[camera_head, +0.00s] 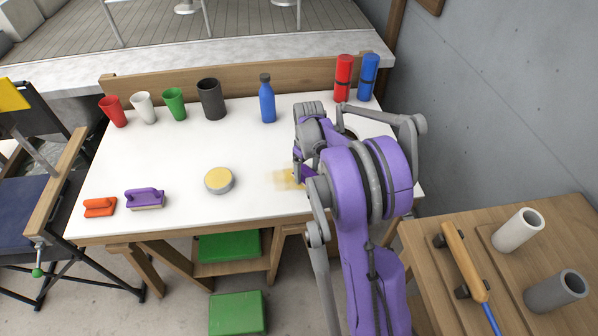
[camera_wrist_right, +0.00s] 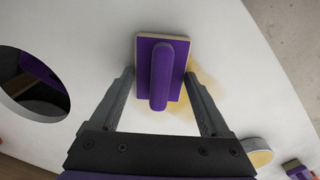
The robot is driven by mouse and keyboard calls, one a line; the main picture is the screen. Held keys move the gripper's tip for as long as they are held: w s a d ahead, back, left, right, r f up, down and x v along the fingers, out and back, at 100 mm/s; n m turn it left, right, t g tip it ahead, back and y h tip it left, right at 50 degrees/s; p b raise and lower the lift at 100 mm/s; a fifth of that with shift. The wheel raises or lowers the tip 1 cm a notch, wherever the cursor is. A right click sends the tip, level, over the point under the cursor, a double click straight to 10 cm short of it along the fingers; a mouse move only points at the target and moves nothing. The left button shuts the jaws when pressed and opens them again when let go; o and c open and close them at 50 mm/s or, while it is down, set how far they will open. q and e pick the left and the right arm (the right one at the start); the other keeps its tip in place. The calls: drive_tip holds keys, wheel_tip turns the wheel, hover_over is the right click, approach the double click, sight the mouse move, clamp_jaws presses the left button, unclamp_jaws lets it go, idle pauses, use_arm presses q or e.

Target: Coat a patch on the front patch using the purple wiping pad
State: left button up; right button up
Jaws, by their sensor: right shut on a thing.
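My right gripper (camera_head: 301,172) is shut on a purple wiping pad (camera_head: 309,170). In the right wrist view the pad (camera_wrist_right: 147,50) shows its purple back and raised handle between the fingers (camera_wrist_right: 165,88). It is over the white table top; whether it touches the top is hard to tell. A faint yellow patch (camera_head: 286,180) lies beside the pad, and its smear (camera_wrist_right: 205,88) shows partly under the pad in the wrist view. A second purple pad (camera_head: 145,200) lies at the table's left front. A round tin with yellow content (camera_head: 218,180) stands between them. My left gripper is out of view.
An orange pad (camera_head: 100,207) lies at the left front. Several cups, a blue bottle (camera_head: 267,100) and red and blue cylinders (camera_head: 343,78) stand along the back. A dark round opening (camera_wrist_right: 35,85) shows in the wrist view. The table's middle is clear.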

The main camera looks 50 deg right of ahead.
sight(273, 172)
drive_tip(key=shift+s+d, duration=0.2)
drive_tip(key=shift+d, duration=0.1)
drive_tip(key=shift+w+d+r, duration=0.1)
drive_tip(key=shift+w+d, duration=0.45)
drive_tip(key=shift+w, duration=0.35)
drive_tip(key=shift+w+a, duration=1.15)
drive_tip(key=shift+a, duration=0.3)
drive_tip(key=shift+w+a, duration=1.15)
drive_tip(key=shift+a, duration=0.25)
drive_tip(key=shift+w+a, duration=1.15)
drive_tip(key=shift+a, duration=0.2)
drive_tip(key=shift+w+a, duration=1.15)
drive_tip(key=shift+a, duration=0.15)
drive_tip(key=shift+w+d, duration=0.65)
drive_tip(key=shift+w, duration=0.15)
drive_tip(key=shift+s+d, duration=1.2)
drive_tip(key=shift+d, duration=0.15)
drive_tip(key=shift+s+d+b, duration=0.15)
drive_tip(key=shift+s+d, duration=1)
drive_tip(key=shift+d, duration=0.25)
drive_tip(key=shift+s+d+b, duration=0.15)
drive_tip(key=shift+s+d, duration=1.05)
drive_tip(key=shift+d, duration=0.25)
drive_tip(key=shift+s+d+b, duration=0.15)
drive_tip(key=shift+s+d, duration=1)
drive_tip(key=shift+d, duration=0.25)
